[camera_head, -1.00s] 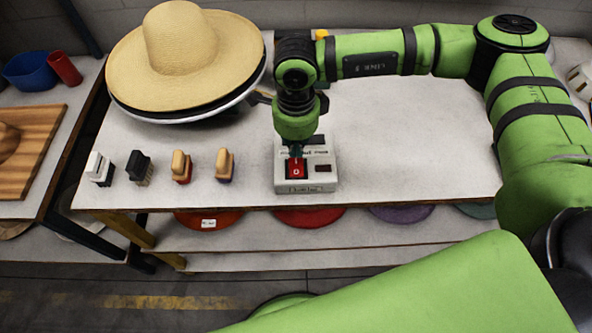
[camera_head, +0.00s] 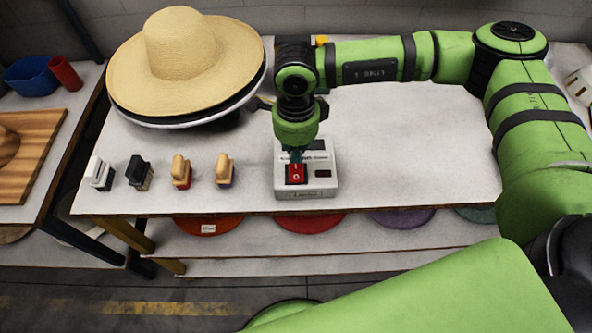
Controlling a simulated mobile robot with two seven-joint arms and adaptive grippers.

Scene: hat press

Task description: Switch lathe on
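A white switch box (camera_head: 306,190) with a red rocker switch (camera_head: 296,175) sits near the front edge of the table. A dark indicator or button shows to the right of the red switch. My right gripper (camera_head: 296,157) points down at the box, its fingertips at the upper edge of the red switch. The fingers look close together, but they are small and partly hidden under the wrist, so I cannot tell whether they are shut. I cannot tell whether they touch the switch. My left gripper is not in view.
A straw hat (camera_head: 180,60) lies on a round dark-and-white stand at the table's back left. Several small handled brushes (camera_head: 182,172) stand left of the box. The white tabletop (camera_head: 420,150) right of the box is clear. Coloured discs lie on the shelf below.

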